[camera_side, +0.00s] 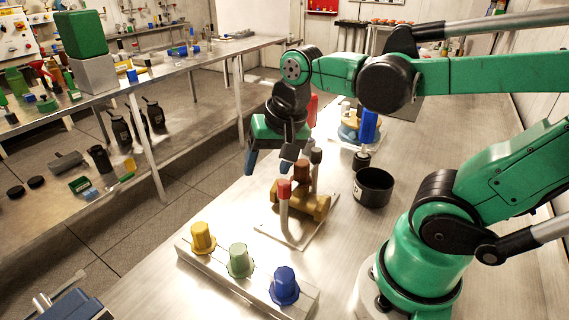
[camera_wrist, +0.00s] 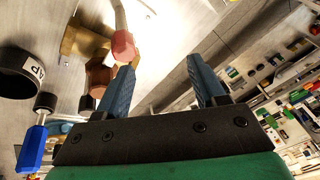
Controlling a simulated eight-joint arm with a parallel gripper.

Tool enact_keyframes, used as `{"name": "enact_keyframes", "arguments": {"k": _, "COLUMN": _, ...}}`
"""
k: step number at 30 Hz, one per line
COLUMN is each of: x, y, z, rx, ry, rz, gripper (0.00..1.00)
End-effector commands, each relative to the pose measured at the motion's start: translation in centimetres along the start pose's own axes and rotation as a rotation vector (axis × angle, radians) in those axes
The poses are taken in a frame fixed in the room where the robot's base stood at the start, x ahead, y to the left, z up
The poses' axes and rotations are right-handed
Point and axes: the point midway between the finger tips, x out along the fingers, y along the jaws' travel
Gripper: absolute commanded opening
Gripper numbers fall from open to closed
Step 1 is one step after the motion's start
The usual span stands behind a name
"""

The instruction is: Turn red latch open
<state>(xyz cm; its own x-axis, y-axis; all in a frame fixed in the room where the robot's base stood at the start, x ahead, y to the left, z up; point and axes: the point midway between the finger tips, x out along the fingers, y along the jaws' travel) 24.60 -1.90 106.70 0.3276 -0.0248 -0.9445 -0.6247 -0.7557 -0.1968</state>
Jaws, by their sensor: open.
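A grey lever with a red knob (camera_side: 284,190) stands upright on a pale plate (camera_side: 290,232) beside a brass-coloured valve body (camera_side: 312,204). The red knob also shows in the wrist view (camera_wrist: 123,46), just beyond the left finger. Behind my gripper, a red upright piece (camera_side: 312,110) shows partly; I cannot tell which of these red parts is the latch.
A blue handle (camera_side: 368,125) and a black cup (camera_side: 373,187) stand to the right. A dark-topped post (camera_side: 316,157) rises close to my gripper. A rail with yellow, green and blue knobs (camera_side: 239,260) lies in front. The left bench (camera_side: 190,62) is apart.

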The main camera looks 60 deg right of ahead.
Motion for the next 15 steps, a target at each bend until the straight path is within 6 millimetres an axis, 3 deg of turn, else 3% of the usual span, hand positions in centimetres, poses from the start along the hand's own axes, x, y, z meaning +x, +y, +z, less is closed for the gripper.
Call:
{"name": "enact_keyframes", "arguments": {"k": 3, "x": -0.6, "y": 0.9, "z": -0.3, "rx": 0.349, "ry": -0.091, "rz": 0.108, "gripper": 0.63}}
{"name": "enact_keyframes", "arguments": {"k": 7, "x": -1.1, "y": 1.8, "z": -0.5, "rx": 0.656, "ry": -0.146, "rz": 0.224, "gripper": 0.63}}
{"name": "enact_keyframes", "arguments": {"k": 10, "x": -1.4, "y": 2.1, "z": -0.5, "rx": 0.791, "ry": -0.162, "rz": 0.281, "gripper": 0.63}}
{"name": "enact_keyframes", "arguments": {"k": 15, "x": -0.8, "y": 2.4, "z": -0.3, "rx": 0.851, "ry": -0.167, "rz": 0.306, "gripper": 0.63}}
